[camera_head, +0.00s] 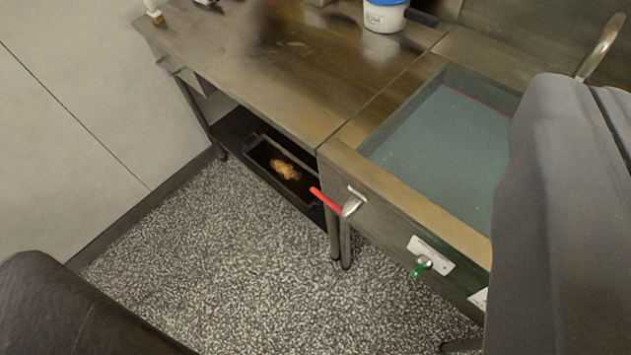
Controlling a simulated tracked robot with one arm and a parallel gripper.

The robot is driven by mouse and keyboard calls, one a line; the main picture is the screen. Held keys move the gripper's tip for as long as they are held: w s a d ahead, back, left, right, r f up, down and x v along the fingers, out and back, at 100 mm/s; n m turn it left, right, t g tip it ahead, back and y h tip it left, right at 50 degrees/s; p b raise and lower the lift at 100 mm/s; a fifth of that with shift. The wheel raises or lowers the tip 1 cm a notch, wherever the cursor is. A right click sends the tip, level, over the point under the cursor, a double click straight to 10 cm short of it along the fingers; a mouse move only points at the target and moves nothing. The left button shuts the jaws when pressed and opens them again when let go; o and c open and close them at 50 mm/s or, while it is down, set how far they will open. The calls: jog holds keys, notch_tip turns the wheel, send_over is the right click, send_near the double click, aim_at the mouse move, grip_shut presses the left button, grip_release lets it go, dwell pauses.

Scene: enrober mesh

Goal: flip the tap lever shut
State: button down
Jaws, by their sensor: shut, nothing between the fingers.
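A red lever (325,200) sticks out to the left from a metal tap fitting (353,203) on the front of the counter, near the corner of the sink unit. A smaller green handle (421,268) sits on a metal plate (433,253) farther right on the same front, pointing downward. Whether either valve is open or shut I cannot tell. My gripper's fingertips do not show in this view. A large grey part, apparently of my arm, covers the right side, and a dark rounded part fills the bottom left corner.
A basin (440,150) with a grey-blue surface is set into the steel counter (270,60). A white tub (384,15) stands at the back. A dark tray (262,150) with a brown lump lies on the low shelf. The speckled floor (220,260) in front is clear.

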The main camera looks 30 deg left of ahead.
jog(key=w+a+f+m+g+p, duration=0.1)
jog(key=w+a+f+g+p, duration=0.2)
jog(key=w+a+f, duration=0.4)
jog(key=w+a+f+m+g+p, duration=0.1)
jog(key=w+a+f+g+p, duration=0.2)
jog(key=w+f, duration=0.6)
jog(key=a+f+m+g+h+p, duration=0.1)
jog(key=a+f+p, duration=0.1)
jog(key=a+f, duration=0.4)
jog(key=w+a+f+m+g+h+p, duration=0.1)
jog(key=a+f, duration=0.5)
jog(key=f, duration=0.7)
jog(key=shift+w+f+g+p, duration=0.15)
jog(key=shift+f+g+p, duration=0.15)
jog(key=shift+g+p, duration=0.35)
jog(key=shift+d+f, duration=0.1)
